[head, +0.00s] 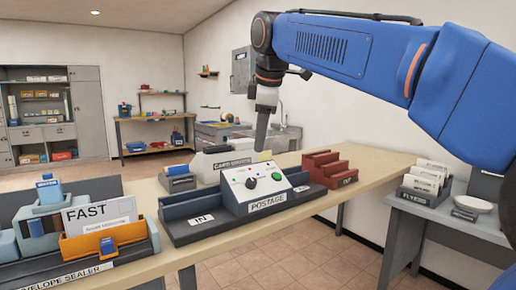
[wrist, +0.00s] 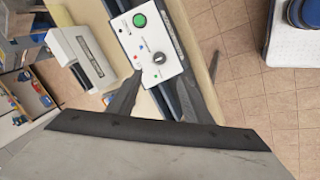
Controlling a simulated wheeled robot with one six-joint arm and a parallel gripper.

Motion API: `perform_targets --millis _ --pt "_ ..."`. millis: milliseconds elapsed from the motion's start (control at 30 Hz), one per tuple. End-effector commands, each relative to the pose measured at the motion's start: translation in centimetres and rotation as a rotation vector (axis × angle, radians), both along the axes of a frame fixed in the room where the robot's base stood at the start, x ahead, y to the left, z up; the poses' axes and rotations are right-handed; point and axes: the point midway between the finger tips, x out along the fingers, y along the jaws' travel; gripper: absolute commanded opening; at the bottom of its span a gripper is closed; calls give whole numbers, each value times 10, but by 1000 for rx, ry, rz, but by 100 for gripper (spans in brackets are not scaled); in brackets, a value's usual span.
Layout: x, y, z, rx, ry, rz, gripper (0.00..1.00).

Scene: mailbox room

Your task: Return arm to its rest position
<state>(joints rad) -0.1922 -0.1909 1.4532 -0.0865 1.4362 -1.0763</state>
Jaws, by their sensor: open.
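My gripper (head: 263,128) hangs from my blue arm above the long wooden table, behind the postage machine in the head view. In the wrist view my gripper (wrist: 162,95) shows two dark fingers spread apart with nothing held between them. The postage machine (head: 262,186) has a white sloped panel with a green button, a black knob and small coloured lights. Its panel (wrist: 150,45) also shows in the wrist view, past the fingertips. The exact gap between fingers and machine is hard to tell.
The wooden table (head: 385,168) carries the dark IN tray (head: 190,222), a red OUT tray (head: 328,170), a card writer (head: 222,163) and the envelope sealer (head: 55,272). A grey side table with a flyers holder (head: 425,180) stands right. Tiled floor (head: 335,245) is clear.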

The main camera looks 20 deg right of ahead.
Motion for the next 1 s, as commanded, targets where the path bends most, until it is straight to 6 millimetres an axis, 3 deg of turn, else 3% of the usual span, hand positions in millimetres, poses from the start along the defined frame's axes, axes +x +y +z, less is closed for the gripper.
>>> perform_targets --millis 200,667,867,1000 --pt "-6 0 12 0 0 0 46" --pt "-7 0 11 1 0 -3 46" --pt "-27 -10 -12 43 4 -89 46" --pt "-57 -24 -51 108 8 -226 46"
